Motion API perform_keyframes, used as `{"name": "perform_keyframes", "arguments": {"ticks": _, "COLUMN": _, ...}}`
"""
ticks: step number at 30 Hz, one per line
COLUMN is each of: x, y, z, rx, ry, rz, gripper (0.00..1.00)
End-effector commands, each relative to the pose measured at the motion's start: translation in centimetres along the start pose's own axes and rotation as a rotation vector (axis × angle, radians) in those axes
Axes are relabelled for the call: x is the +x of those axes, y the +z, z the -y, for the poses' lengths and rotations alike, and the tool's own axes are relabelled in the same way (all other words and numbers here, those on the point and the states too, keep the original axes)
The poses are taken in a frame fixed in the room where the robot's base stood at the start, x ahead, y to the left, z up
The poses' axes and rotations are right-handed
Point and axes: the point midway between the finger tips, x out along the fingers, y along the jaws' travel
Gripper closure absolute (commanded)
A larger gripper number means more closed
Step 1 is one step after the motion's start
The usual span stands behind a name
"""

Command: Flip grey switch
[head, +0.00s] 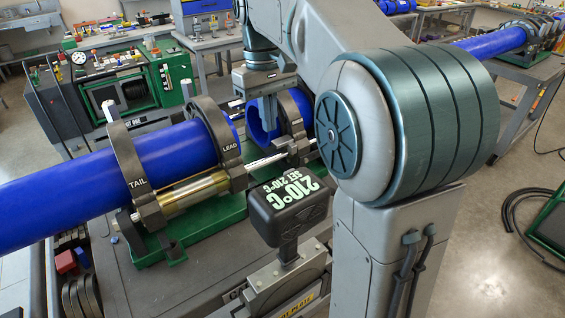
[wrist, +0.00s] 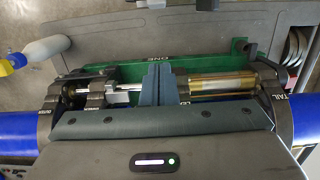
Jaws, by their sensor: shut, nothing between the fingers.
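I cannot clearly pick out a grey switch in either view. The green and grey control unit (head: 104,88) at the upper left of the head view has a gauge and several small controls, too small to tell apart. My gripper (head: 266,107) points down over the pipe clamps in the head view, with its fingertips partly hidden. In the wrist view its fingers (wrist: 158,84) are shut together and empty, over the clamp frame between the rod and the brass cylinder (wrist: 222,86).
A blue pipe (head: 100,185) runs through dark clamps marked TAIL (head: 137,178) and LEAD (head: 222,145). A black 210°C display block (head: 289,208) stands in front. My arm hides much of the right side. A hose (head: 520,225) lies on the floor at right.

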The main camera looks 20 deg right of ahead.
Motion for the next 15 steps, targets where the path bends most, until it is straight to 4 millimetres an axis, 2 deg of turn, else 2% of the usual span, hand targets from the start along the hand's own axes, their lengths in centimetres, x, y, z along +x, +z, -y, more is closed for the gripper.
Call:
{"name": "perform_keyframes", "arguments": {"ticks": 12, "x": 8.4, "y": 0.1, "z": 0.0, "rx": 0.002, "ry": -0.002, "rz": 0.005, "gripper": 1.00}}
{"name": "perform_keyframes", "arguments": {"ticks": 15, "x": 8.4, "y": 1.6, "z": 0.0, "rx": 0.003, "ry": 0.000, "rz": 0.000, "gripper": 1.00}}
